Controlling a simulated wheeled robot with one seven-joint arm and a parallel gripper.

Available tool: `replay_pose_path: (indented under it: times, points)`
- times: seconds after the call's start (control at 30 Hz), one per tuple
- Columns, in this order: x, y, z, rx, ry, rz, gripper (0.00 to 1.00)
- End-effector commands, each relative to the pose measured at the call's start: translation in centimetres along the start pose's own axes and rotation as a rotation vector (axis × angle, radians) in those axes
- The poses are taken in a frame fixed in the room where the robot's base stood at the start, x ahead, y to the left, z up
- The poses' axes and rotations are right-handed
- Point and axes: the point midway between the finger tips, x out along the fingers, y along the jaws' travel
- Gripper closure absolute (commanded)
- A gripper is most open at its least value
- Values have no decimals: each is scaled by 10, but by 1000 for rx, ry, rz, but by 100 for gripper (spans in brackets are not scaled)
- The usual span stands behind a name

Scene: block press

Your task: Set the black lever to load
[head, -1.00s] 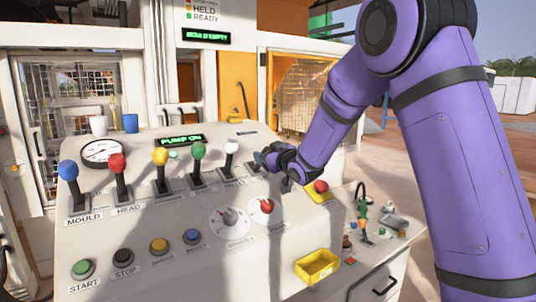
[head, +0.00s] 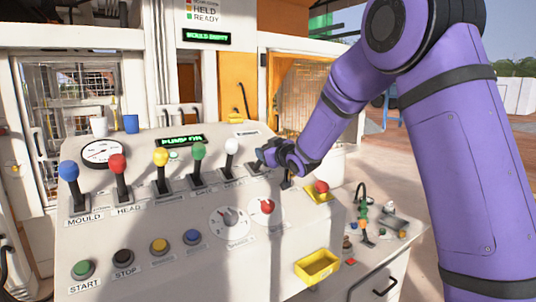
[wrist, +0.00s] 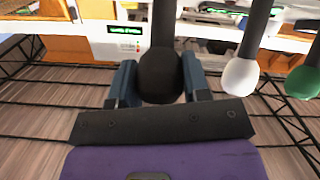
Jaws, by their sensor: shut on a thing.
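The black lever's round knob (wrist: 160,76) sits between my gripper's two blue-grey fingers in the wrist view, its dark stem running up from it. My gripper (wrist: 158,88) is shut on this knob. In the head view my gripper (head: 262,158) is at the right end of the lever row, and it hides most of the black lever.
A white-knobbed lever (head: 232,148) stands just left of my gripper, then a green one (head: 198,152) and several more. A red mushroom button (head: 321,187) on a yellow box is to the right. A yellow tray (head: 317,265) is on the panel front.

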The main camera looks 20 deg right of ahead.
Motion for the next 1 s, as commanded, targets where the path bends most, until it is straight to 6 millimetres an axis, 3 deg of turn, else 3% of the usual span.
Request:
replay_pose_path:
  times: [0.3,1.0]
  points:
    - [22,7,-18,-3,-180,-48,99]
    - [82,12,-41,-1,-172,-48,98]
